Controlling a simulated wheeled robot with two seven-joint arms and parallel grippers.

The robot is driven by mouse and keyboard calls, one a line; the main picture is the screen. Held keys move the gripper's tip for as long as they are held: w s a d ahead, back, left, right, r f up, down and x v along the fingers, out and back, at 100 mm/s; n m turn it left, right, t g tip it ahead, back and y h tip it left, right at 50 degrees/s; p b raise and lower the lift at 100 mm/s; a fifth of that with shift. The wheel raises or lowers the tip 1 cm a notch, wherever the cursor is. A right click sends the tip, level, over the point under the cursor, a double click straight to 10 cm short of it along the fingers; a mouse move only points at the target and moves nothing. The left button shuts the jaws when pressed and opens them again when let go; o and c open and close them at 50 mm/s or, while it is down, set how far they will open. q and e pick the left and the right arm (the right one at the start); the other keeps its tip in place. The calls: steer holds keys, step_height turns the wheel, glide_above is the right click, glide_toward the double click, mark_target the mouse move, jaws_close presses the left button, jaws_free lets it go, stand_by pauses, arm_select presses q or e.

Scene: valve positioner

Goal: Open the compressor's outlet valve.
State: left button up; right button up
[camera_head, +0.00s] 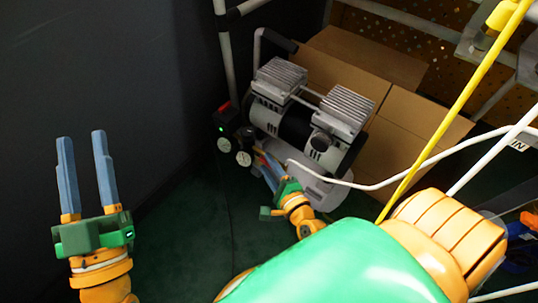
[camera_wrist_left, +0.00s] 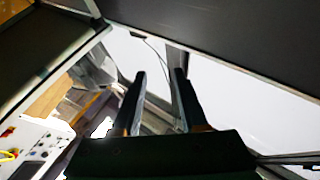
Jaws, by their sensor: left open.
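The compressor (camera_head: 310,125), silver and black with two finned heads, stands on the dark green floor before the cardboard box. Two round gauges (camera_head: 233,151) and a black box with a green light sit at its left end. My right gripper (camera_head: 263,163) is low at this end, with its blue fingers just right of the gauges. I cannot tell whether they touch anything or how far apart they are. The outlet valve cannot be made out. My left gripper (camera_head: 81,136) is open and empty, pointing up at the far left, away from the compressor. Its fingers also show apart in the left wrist view (camera_wrist_left: 160,74).
An open cardboard box (camera_head: 400,120) stands behind the compressor. A white hose (camera_head: 400,172) and a yellow one (camera_head: 455,115) cross the right side. A dark wall (camera_head: 100,70) fills the left. A white panel with knobs (camera_wrist_left: 38,140) shows in the left wrist view.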

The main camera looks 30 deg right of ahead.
steer(key=shift+s, duration=0.25)
arm_select(q)
step_height(320, 180, down, 11)
steer(key=w+g+y+p, duration=0.1)
steer(key=w+g+y, duration=0.1)
steer(key=g, duration=0.4)
steer(key=shift+a+r+n+y+p, duration=0.2)
steer(key=shift+a+n+y+p, duration=0.1)
steer(key=shift+a+n+y, duration=0.15)
arm_select(e)
steer(key=s+r, duration=0.1)
steer(key=s, duration=0.5)
steer(key=shift+s+r, duration=0.15)
steer(key=shift+s, duration=0.1)
steer(key=shift+a, duration=0.1)
